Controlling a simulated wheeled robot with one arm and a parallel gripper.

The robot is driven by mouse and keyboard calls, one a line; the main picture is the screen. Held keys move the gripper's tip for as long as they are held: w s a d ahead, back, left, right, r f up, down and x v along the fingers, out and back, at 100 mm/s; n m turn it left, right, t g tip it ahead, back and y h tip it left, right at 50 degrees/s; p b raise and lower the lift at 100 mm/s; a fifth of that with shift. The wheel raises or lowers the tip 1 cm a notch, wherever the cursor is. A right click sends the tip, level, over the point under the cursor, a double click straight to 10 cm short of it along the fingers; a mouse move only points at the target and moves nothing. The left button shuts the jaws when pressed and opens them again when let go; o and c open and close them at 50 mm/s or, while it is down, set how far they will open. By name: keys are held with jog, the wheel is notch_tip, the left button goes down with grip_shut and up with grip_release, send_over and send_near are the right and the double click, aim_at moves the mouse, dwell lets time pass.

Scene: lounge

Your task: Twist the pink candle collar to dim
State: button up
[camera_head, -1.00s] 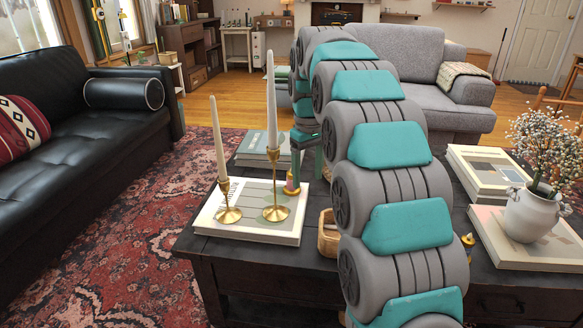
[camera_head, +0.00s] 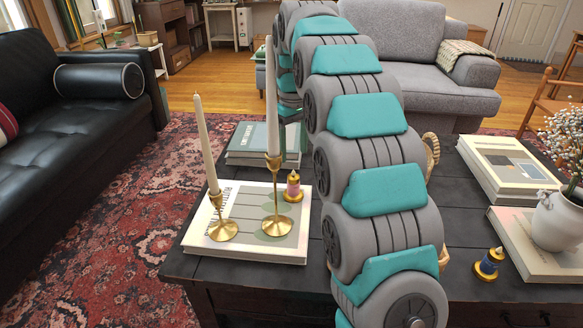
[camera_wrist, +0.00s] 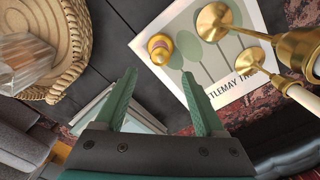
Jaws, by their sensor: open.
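The small pink candle (camera_head: 293,187) has a gold base and stands upright by the back right corner of a pale book, behind two tall brass candlesticks. In the wrist view the candle (camera_wrist: 160,48) is seen from above, with its gold rim and pinkish centre, just ahead of the fingertips. My gripper (camera_wrist: 160,74) is open and empty, with its two green fingers spread to either side below the candle, not touching it in the picture. In the head view my arm hides most of the gripper.
White tapers stand in brass candlesticks (camera_head: 222,228) (camera_head: 277,224) close to the pink candle. Another small candle, blue and gold (camera_head: 489,263), stands right on the dark table. A woven basket (camera_wrist: 82,55) lies left in the wrist view. Stacked books (camera_head: 505,165) and a vase (camera_head: 557,222) are right.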

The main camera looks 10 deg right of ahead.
aim_at(293, 176)
notch_tip(293, 176, down, 7)
jog(key=shift+f, duration=0.15)
dwell(0.4)
grip_shut()
dwell(0.4)
